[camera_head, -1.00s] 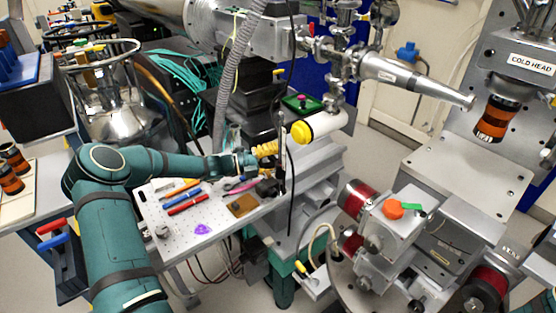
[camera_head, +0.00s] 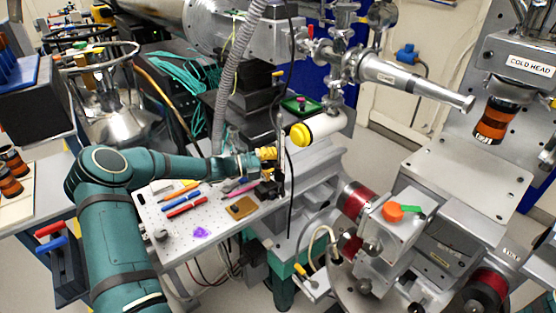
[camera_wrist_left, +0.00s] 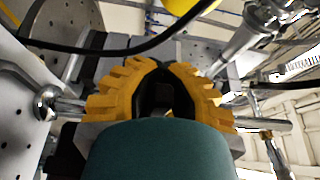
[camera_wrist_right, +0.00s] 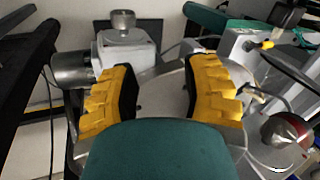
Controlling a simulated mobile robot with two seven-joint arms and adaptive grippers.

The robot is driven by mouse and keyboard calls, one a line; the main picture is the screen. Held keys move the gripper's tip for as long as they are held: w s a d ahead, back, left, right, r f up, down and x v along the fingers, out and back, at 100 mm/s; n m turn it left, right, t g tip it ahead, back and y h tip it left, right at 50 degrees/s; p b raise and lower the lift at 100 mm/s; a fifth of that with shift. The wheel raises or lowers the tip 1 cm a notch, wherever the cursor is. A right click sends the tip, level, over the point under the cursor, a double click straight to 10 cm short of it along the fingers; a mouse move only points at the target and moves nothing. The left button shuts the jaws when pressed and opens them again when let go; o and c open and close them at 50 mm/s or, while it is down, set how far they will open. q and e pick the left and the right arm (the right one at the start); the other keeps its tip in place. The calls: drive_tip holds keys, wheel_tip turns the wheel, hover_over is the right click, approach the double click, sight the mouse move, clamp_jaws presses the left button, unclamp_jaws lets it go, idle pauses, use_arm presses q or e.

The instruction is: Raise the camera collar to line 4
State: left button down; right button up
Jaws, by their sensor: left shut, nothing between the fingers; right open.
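A thin upright post (camera_head: 281,128) stands at the right end of the pegboard bench. A small dark block (camera_head: 268,188) sits low by it; I cannot tell whether this is the camera collar. Line marks are too small to read. My left gripper (camera_head: 268,154) is shut and empty beside the post, above the dark block. In the left wrist view its yellow fingers (camera_wrist_left: 160,68) curve together, and a silver rod (camera_wrist_left: 262,123) runs across behind them. My right gripper (camera_wrist_right: 164,78) is open and empty in the right wrist view, with grey machinery beyond it.
A white tube with a yellow cap (camera_head: 301,135) lies just right of the post. A black cable hangs nearby. The pegboard bench (camera_head: 170,234) holds several pens and a gold plate (camera_head: 241,207).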

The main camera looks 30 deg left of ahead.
use_arm(q)
wheel_tip(320, 180, up, 12)
drive_tip(key=p, duration=1.3)
drive_tip(key=shift+a, duration=0.25)
drive_tip(key=c, duration=1.4)
unclamp_jaws()
drive_tip(key=shift+s, duration=0.1)
drive_tip(key=o, duration=0.5)
drive_tip(key=shift+s+a, duration=0.15)
drive_tip(key=shift+s, duration=0.05)
drive_tip(key=shift+c, duration=0.2)
drive_tip(key=v, duration=1.1)
drive_tip(key=shift+s+a, duration=0.2)
drive_tip(key=shift+s, duration=0.05)
